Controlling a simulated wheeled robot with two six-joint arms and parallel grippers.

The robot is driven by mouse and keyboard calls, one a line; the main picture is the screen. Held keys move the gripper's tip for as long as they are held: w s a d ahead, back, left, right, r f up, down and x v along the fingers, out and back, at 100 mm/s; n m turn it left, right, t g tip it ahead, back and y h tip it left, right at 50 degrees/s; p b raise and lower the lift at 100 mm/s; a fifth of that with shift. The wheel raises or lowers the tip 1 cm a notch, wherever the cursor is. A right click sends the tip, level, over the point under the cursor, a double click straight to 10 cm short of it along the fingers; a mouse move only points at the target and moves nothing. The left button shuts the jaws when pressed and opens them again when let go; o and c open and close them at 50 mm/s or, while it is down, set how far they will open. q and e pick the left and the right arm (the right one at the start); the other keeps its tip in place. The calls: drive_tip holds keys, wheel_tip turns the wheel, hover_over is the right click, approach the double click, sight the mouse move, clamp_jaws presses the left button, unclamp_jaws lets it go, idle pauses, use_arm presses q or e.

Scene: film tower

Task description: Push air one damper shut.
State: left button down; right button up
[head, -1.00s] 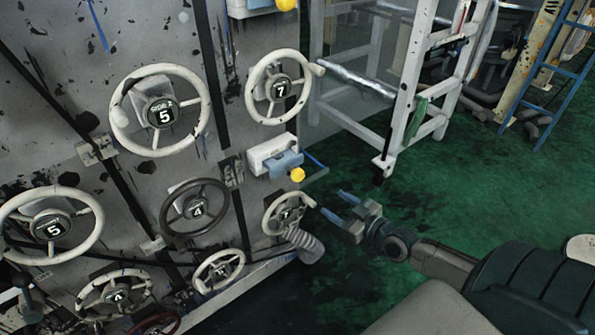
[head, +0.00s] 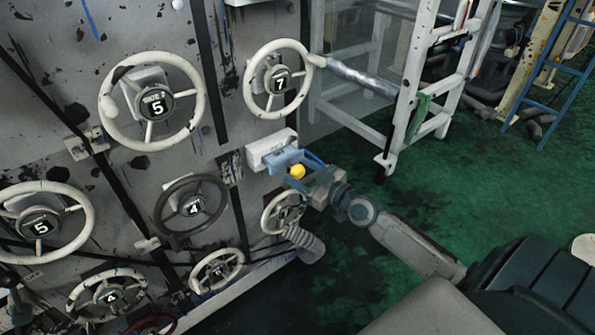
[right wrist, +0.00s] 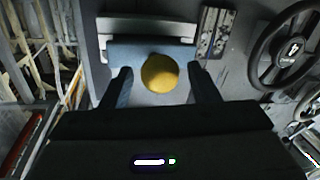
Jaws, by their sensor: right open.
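The damper is a blue slide with a yellow knob (head: 297,171) on a white housing (head: 268,147), fixed to the grey panel between the wheels marked 7. My right gripper (head: 299,164) is at the damper, its open fingers reaching toward the panel around the knob. In the right wrist view the yellow knob (right wrist: 160,73) sits between the two open fingertips, in front of the blue slide (right wrist: 118,50). The fingertips look close to the blue slide; I cannot tell whether they touch it. My left gripper is not in view.
The panel carries several handwheels, among them the upper wheel 7 (head: 278,79), the lower wheel 7 (head: 284,212) just below my gripper, and the dark wheel 4 (head: 191,206). A white ladder frame (head: 411,95) stands to the right. The green floor (head: 470,190) beyond is open.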

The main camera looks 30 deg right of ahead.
sight(289, 162)
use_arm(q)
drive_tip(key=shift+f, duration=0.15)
use_arm(e)
drive_tip(key=shift+x, duration=0.8)
